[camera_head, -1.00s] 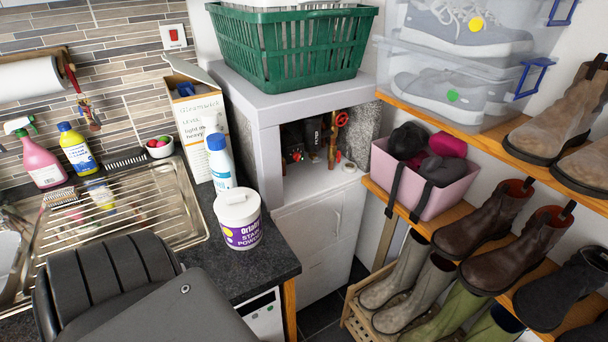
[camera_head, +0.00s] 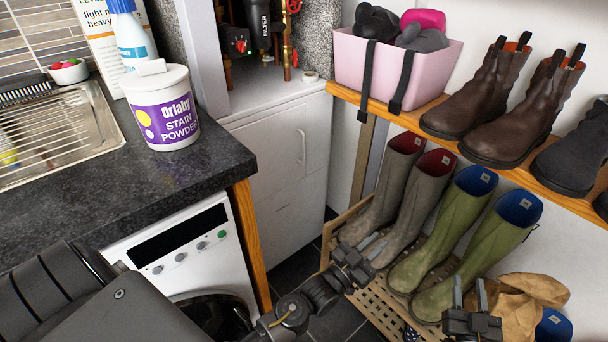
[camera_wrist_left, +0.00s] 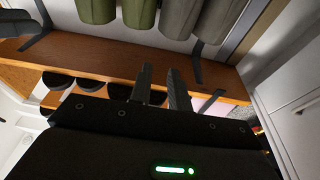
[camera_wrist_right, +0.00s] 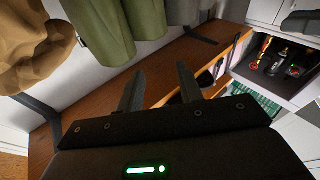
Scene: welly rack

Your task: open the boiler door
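The white boiler door (camera_head: 268,170) is the panel below the open pipe niche. It looks shut, with a slim upright handle (camera_head: 301,146) near its right side. A white panel with a handle also shows at the right of the left wrist view (camera_wrist_left: 296,104). My left gripper (camera_head: 378,241) is open and empty, in front of the grey wellies, right of and nearer than the door. My right gripper (camera_head: 470,290) is open and empty further right, by the green wellies. Both grippers are apart from the door.
The worktop (camera_head: 150,195) with a stain powder tub (camera_head: 165,112) and the washing machine (camera_head: 180,250) stand left of the door. The shoe shelf (camera_head: 400,118), pink box (camera_head: 390,72) and slatted welly rack (camera_head: 385,320) are on the right. Dark floor shows between.

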